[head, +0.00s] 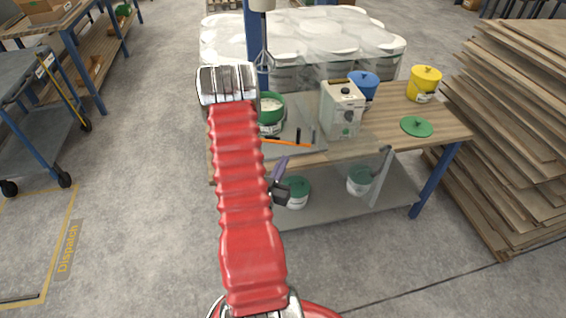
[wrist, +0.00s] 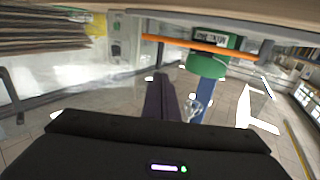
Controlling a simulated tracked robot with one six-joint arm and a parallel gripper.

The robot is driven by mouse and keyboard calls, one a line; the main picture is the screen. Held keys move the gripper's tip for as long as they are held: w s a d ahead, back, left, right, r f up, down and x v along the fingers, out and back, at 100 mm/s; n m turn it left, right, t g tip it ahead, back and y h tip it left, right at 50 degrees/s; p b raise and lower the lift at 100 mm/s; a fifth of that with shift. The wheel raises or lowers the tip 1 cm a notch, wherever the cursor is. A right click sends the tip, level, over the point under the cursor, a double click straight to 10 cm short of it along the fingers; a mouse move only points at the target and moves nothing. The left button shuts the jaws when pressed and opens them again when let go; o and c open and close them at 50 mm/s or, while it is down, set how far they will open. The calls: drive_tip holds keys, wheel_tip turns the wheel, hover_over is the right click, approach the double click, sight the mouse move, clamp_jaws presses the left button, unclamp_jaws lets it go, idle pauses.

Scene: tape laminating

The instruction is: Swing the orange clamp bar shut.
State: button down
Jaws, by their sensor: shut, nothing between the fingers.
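In the wrist view the bar (wrist: 185,43) crosses the upper part of the picture at a slight slant. My gripper (head: 283,160) has purple fingers, shut and empty, just in front of the bench edge and below the bar in the picture. The fingers also show in the wrist view (wrist: 160,80), apart from the bar in the picture. The bar's pivot is too small to make out.
The green tub (head: 270,107) stands behind the bar. Stacked boards (head: 520,120) stand at right.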

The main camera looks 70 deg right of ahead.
drive_tip(key=d, duration=1.1)
drive_tip(key=shift+s+d, duration=0.3)
drive_tip(key=shift+d, duration=0.05)
